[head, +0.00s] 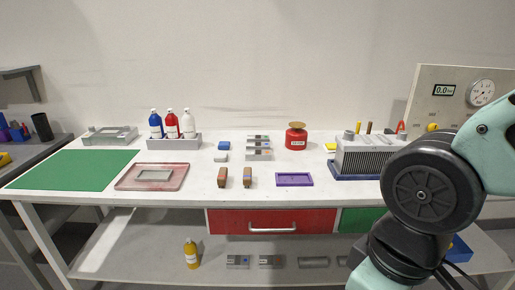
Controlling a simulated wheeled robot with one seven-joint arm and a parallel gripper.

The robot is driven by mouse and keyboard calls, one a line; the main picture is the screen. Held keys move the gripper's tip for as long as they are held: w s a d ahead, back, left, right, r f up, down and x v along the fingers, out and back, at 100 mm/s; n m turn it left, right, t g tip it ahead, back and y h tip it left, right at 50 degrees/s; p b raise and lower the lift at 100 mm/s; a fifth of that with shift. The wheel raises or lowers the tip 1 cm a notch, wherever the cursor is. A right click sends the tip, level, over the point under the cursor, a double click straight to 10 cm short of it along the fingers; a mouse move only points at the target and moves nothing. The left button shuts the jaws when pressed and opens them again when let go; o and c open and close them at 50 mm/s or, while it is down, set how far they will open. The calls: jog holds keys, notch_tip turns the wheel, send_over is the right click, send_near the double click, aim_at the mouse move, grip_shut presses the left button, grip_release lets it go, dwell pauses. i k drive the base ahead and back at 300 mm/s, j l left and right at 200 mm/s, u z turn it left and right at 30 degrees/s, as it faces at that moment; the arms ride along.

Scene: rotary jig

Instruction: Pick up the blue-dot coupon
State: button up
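Two small brown blocks stand upright near the table's front middle, a left one (222,177) and a right one (247,177); the right one seems to have a small bluish patch. A flat grey piece (154,175) lies in the reddish tray (180,184) at left. My arm fills the right side, and my gripper is out of view.
A green mat (70,169) covers the table's left. Bottles in a grey rack (174,142), a red can (296,138), a purple tray (294,180) and a finned grey block (365,155) stand on the white table. A gauge panel (455,95) rises at right. The front middle is partly clear.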

aim_at(249, 145)
jog(key=i+j+u, duration=0.1)
jog(key=i+j, duration=0.3)
jog(key=i+j+u, duration=0.15)
jog(key=i+j, duration=0.15)
jog(key=i, duration=0.25)
jog(key=i+j+u, duration=0.1)
jog(key=i+j, duration=0.2)
jog(key=i, duration=0.15)
jog(key=i+j+u, duration=0.15)
jog(key=i, duration=0.35)
jog(key=j, duration=0.1)
